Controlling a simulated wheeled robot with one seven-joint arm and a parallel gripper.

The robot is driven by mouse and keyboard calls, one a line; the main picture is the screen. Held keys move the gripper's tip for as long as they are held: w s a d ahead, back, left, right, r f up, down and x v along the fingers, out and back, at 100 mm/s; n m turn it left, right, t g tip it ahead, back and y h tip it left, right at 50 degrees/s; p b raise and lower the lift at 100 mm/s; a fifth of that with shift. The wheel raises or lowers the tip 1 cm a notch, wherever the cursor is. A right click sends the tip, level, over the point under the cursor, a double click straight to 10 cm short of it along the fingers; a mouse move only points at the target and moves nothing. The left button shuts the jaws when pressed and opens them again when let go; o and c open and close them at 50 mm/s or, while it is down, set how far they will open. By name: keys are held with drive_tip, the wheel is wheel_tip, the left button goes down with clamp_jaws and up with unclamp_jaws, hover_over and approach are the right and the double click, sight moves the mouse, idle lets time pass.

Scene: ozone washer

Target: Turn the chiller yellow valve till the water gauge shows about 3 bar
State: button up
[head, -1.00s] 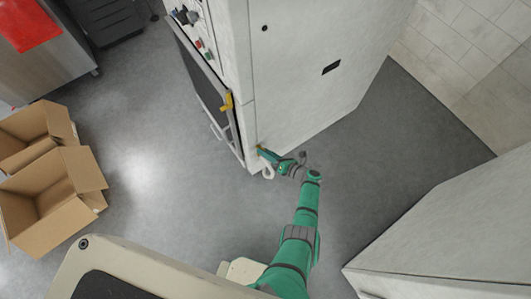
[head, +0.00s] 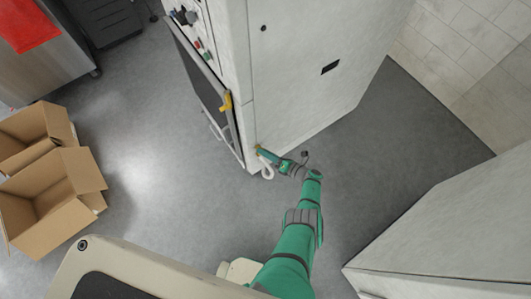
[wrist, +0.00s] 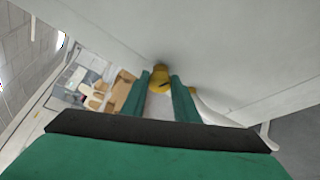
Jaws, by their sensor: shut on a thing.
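The yellow valve (wrist: 160,75) sticks out from the pale cabinet wall in the wrist view, between the tips of my two green fingers. My gripper (wrist: 160,82) is shut on it. In the head view my gripper (head: 265,153) is at the low corner of the tall white chiller cabinet (head: 300,80). Only a small speck of the yellow valve (head: 258,147) shows there. I cannot tell the valve's turn angle. No water gauge can be made out in either view.
A yellow part (head: 226,102) sits on the cabinet's dark-windowed front door (head: 205,85). A pale curved hose (wrist: 215,112) runs beside my right finger. Open cardboard boxes (head: 55,205) stand on the floor at left. Another white cabinet (head: 450,230) stands at right. Grey floor between is clear.

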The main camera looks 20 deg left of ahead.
drive_tip(key=o, duration=1.1)
drive_tip(key=shift+s+a, duration=0.1)
drive_tip(key=shift+s, duration=0.05)
drive_tip(key=shift+c, duration=0.2)
drive_tip(key=v, duration=1.1)
